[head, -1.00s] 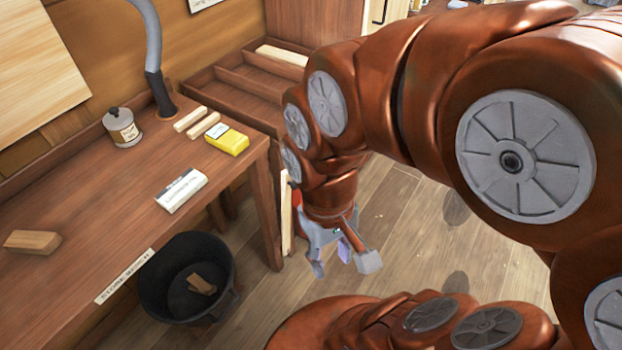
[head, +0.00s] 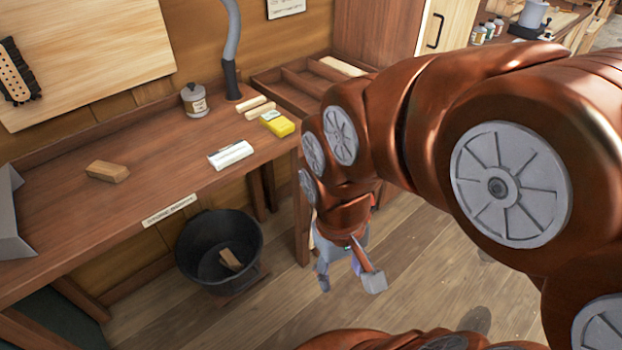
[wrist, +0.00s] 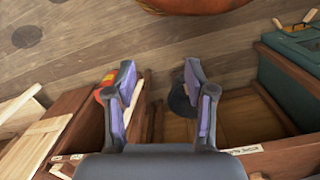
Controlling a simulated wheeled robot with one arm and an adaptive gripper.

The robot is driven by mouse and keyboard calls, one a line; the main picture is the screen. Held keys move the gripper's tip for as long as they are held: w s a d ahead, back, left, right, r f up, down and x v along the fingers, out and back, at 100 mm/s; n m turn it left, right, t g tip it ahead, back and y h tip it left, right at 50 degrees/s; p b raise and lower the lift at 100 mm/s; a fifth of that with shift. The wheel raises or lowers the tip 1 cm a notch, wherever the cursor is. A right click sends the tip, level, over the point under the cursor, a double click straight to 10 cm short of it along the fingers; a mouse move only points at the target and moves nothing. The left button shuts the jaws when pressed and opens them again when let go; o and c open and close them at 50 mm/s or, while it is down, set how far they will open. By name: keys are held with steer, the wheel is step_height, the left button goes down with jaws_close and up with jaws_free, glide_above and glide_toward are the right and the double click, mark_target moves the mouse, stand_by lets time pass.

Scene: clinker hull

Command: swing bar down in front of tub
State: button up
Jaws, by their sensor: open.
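The tub is a black round bucket (head: 220,245) on the floor at the front of the bench, with a wooden block (head: 230,259) inside. My gripper (head: 350,277) hangs to its right in the head view, pointing down, open and empty. In the wrist view, my gripper's (wrist: 160,85) fingers are spread, and a dark round piece of the tub (wrist: 178,104) shows beside the right finger, which partly hides it. A pale wooden strip (wrist: 135,95) beside a red part shows by the left finger. I cannot tell whether this strip is the bar; no other bar is clear.
The bench (head: 120,215) carries a can (head: 194,101), a yellow box (head: 277,124), a white box (head: 230,155) and wooden blocks. Its leg stands close to my gripper. A green chest (wrist: 298,50) is at the right of the wrist view. The wooden floor (head: 430,250) is open to the right.

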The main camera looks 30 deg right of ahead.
steer(key=w+d+f+t+h+b, duration=0.1)
steer(key=w+d+f+t+b, duration=0.4)
steer(key=w+d, duration=0.5)
steer(key=w+d+f+m+t+h+b, duration=0.15)
steer(key=w+d+f+b, duration=0.5)
steer(key=w, duration=0.65)
steer(key=w+d+f+t+h+b, duration=0.2)
steer(key=w+d+f+t+b, duration=0.25)
steer(key=w+d+b, duration=0.55)
steer(key=w+d+f+n+t+y+b, duration=0.1)
steer(key=w+f+n+t+y+b, duration=0.3)
steer(key=f+t+y+b, duration=0.7)
steer(key=shift+w+a+f+m+g+h+b, duration=0.1)
steer(key=shift+w+a+f+g+h+b, duration=0.35)
steer(key=shift+w, duration=1)
steer(key=shift+w+a+f+m+g+h+b, duration=0.2)
steer(key=shift+w+f+g+b, duration=0.45)
steer(key=shift+w, duration=0.75)
steer(key=shift+w+a+f+m+g+h+b, duration=0.1)
steer(key=shift+w+f+g+h+b, duration=0.45)
steer(key=shift+w, duration=0.9)
steer(key=shift+r+y, duration=0.15)
steer(key=shift+y, duration=0.2)
steer(key=shift+c, duration=0.2)
jaws_close()
